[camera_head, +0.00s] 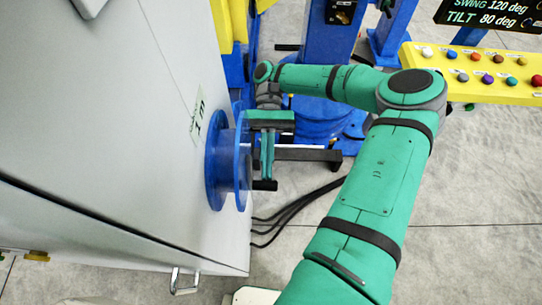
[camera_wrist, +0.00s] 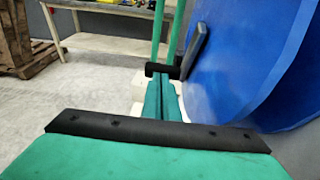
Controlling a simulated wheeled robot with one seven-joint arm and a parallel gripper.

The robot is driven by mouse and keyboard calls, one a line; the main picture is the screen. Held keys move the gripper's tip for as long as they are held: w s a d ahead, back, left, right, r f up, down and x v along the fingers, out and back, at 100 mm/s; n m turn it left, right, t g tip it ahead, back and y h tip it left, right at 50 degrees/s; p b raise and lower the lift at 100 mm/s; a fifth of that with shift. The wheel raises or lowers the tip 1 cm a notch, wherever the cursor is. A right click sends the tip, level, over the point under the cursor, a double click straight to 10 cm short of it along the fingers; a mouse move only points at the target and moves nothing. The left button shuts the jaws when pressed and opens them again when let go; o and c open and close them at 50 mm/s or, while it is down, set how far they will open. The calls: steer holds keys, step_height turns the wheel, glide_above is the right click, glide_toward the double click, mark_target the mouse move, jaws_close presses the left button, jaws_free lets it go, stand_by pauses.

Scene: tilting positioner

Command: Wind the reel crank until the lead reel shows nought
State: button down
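The blue lead reel (camera_head: 217,165) is mounted on the side of a grey cabinet. A small label (camera_head: 198,118) above it reads "1 m". In the wrist view the reel's blue flange (camera_wrist: 245,60) fills the right side, with the dark crank arm (camera_wrist: 197,50) on its face. A black crank handle (camera_head: 265,185) sticks out from the reel; it also shows in the wrist view (camera_wrist: 165,70). My gripper (camera_head: 266,174) points down beside the reel. Its fingers (camera_wrist: 163,100) are together, tips at the handle. I cannot tell whether they touch it.
The grey cabinet (camera_head: 150,130) fills the left. A blue positioner (camera_head: 325,45) stands behind, with black cables (camera_head: 290,212) on the floor. A yellow button panel (camera_head: 480,75) and a display (camera_head: 490,14) reading swing 120, tilt 80 are at upper right. Floor below right is clear.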

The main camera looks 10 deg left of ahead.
steer(key=shift+s+a+f+g, duration=0.15)
steer(key=shift+s+g, duration=0.4)
steer(key=shift+g, duration=0.25)
steer(key=shift+s+h, duration=0.1)
steer(key=shift+h, duration=0.2)
steer(key=shift+w, duration=0.2)
